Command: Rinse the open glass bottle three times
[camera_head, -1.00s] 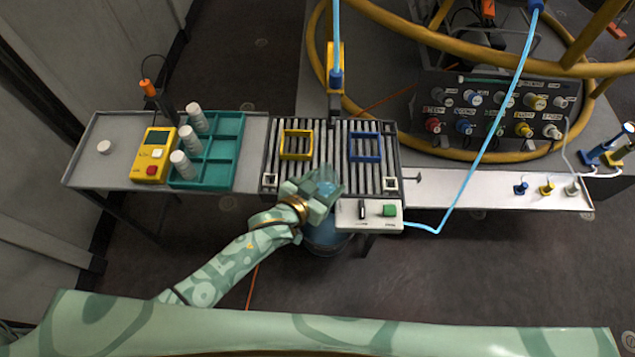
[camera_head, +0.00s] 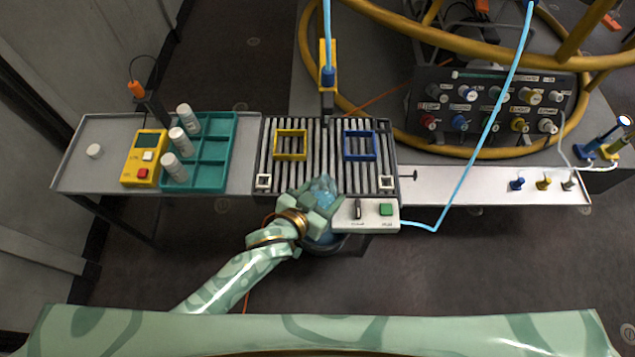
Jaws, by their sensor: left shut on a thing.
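My left gripper (camera_head: 322,208) is shut on the clear bluish glass bottle (camera_head: 323,189) at the front edge of the slatted rack. The bottle is partly hidden by the fingers, and its tilt and contents are hard to tell. Below the gripper, a dark round bucket (camera_head: 335,243) shows partly, under the front of the rack. My right gripper is not in view.
The slatted rack (camera_head: 325,165) carries a yellow frame (camera_head: 291,145) and a blue frame (camera_head: 359,146). A white switch box (camera_head: 366,214) with a green button sits just right of the gripper. A yellow meter (camera_head: 145,157) stands left.

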